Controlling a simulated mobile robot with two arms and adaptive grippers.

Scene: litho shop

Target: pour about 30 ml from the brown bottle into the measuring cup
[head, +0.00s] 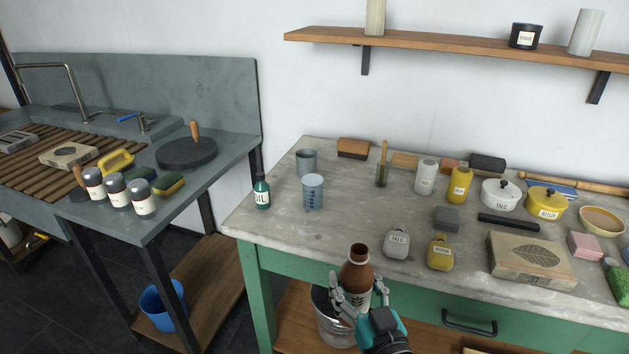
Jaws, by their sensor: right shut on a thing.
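The brown bottle (356,270) is in my right gripper (354,299), which is shut around its lower body. The bottle is roughly upright with its open mouth up, in front of the table's front edge. A measuring cup (313,192), blue-grey with marks on its side, stands upright on the left part of the table, up and left of the bottle and apart from it. I cannot see the level inside the bottle or the cup. My left gripper is not in view.
A green bottle (262,191) stands left of the measuring cup, and a grey cup (306,162) behind it. A talc bottle (397,242) and a yellow bottle (440,252) stand near the front edge. The table (300,237) is clear in front of the measuring cup.

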